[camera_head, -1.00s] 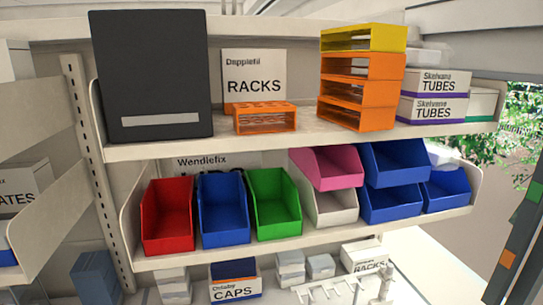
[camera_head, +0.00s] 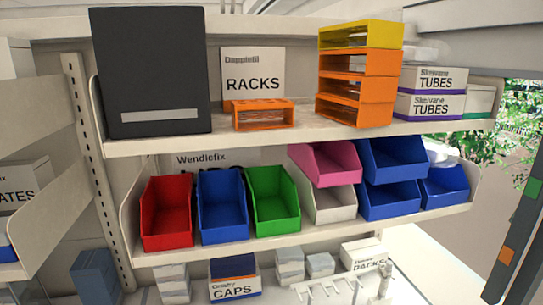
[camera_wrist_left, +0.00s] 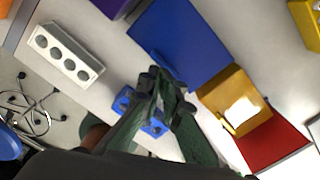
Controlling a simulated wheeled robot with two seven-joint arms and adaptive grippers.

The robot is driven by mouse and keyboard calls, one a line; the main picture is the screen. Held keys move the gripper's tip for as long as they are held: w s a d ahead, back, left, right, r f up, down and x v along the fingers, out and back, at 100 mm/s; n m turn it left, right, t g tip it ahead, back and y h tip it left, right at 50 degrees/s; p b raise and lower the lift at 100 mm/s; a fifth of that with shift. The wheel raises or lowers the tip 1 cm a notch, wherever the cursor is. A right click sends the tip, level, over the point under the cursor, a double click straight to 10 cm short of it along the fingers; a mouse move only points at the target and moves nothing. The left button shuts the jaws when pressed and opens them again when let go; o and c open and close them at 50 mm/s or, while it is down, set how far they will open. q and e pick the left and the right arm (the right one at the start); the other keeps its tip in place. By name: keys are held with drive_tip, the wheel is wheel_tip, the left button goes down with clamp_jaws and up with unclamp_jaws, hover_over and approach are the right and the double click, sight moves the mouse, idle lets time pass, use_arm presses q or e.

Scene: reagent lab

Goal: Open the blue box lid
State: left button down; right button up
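In the left wrist view, a flat blue panel (camera_wrist_left: 180,40) lies at the upper middle; I cannot tell whether it is the lid of the blue box. My left gripper (camera_wrist_left: 166,88) is in front of the table, its dark green fingers pointing up the picture toward the panel's lower edge. The fingertips are close together, and I cannot tell whether they touch anything. A smaller blue object (camera_wrist_left: 156,127) shows partly between and beside the fingers. Neither gripper is in the head view.
Beside the blue panel are an open yellow box (camera_wrist_left: 238,103) with something white inside and a red surface (camera_wrist_left: 272,145). A white block with several dark round holes (camera_wrist_left: 64,53) lies left. The head view shows shelves with a red bin (camera_head: 167,213) and other coloured bins.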

use_arm(q)
drive_tip(key=shift+s+a+f, duration=0.2)
drive_tip(key=shift+a+f, duration=0.05)
drive_tip(key=shift+f, duration=0.45)
drive_tip(key=shift+w+a, duration=0.2)
drive_tip(key=shift+w, duration=0.2)
drive_tip(key=shift+a+r, duration=0.15)
drive_tip(key=shift+a, duration=0.05)
drive_tip(key=shift+r, duration=0.1)
drive_tip(key=shift+w+r+p, duration=0.2)
drive_tip(key=shift+w+r, duration=0.1)
drive_tip(key=shift+r, duration=0.25)
drive_tip(key=shift+w+r+p, duration=0.2)
drive_tip(key=shift+w+r, duration=0.1)
drive_tip(key=shift+r, duration=0.25)
drive_tip(key=shift+d, duration=0.1)
drive_tip(key=shift+r, duration=0.1)
drive_tip(key=shift+w+r, duration=0.1)
